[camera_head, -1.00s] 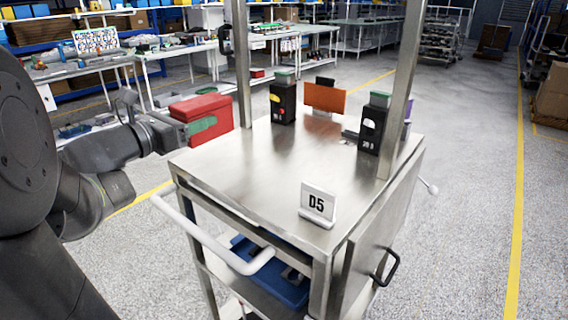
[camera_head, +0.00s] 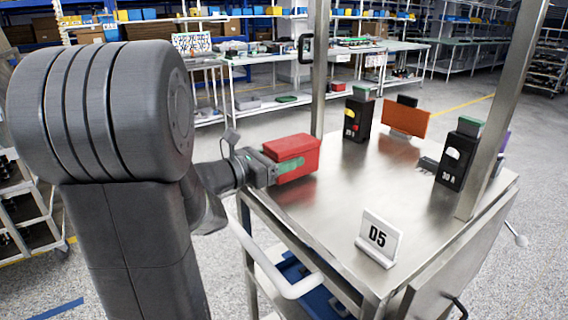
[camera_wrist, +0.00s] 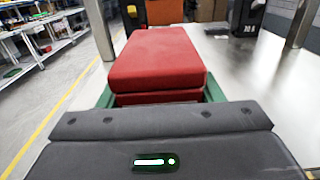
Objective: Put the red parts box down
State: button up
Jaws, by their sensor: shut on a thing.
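The red parts box (camera_head: 291,155) is a red lidded box at the left edge of the steel cart top (camera_head: 340,190). My gripper (camera_head: 284,168) is shut on it, with green fingers along its sides. In the wrist view the red parts box (camera_wrist: 156,62) lies straight ahead between the green fingers of my gripper (camera_wrist: 160,97), with the cart top to its right. I cannot tell whether the box's underside touches the cart top or is just above it.
On the cart stand a black breaker unit (camera_head: 358,116), an orange panel (camera_head: 406,118), another black unit (camera_head: 459,155) and a D5 sign (camera_head: 379,238). Steel posts rise at the cart's left (camera_head: 320,70) and right (camera_head: 505,110). The middle of the top is clear.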

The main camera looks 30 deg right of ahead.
jog(key=shift+f, duration=0.55)
jog(key=shift+r, duration=0.1)
jog(key=o, duration=1.2)
jog(key=shift+a, duration=0.1)
jog(key=a, duration=0.8)
jog(key=s+a, duration=0.1)
jog(key=a, duration=0.2)
jog(key=shift+a, duration=0.4)
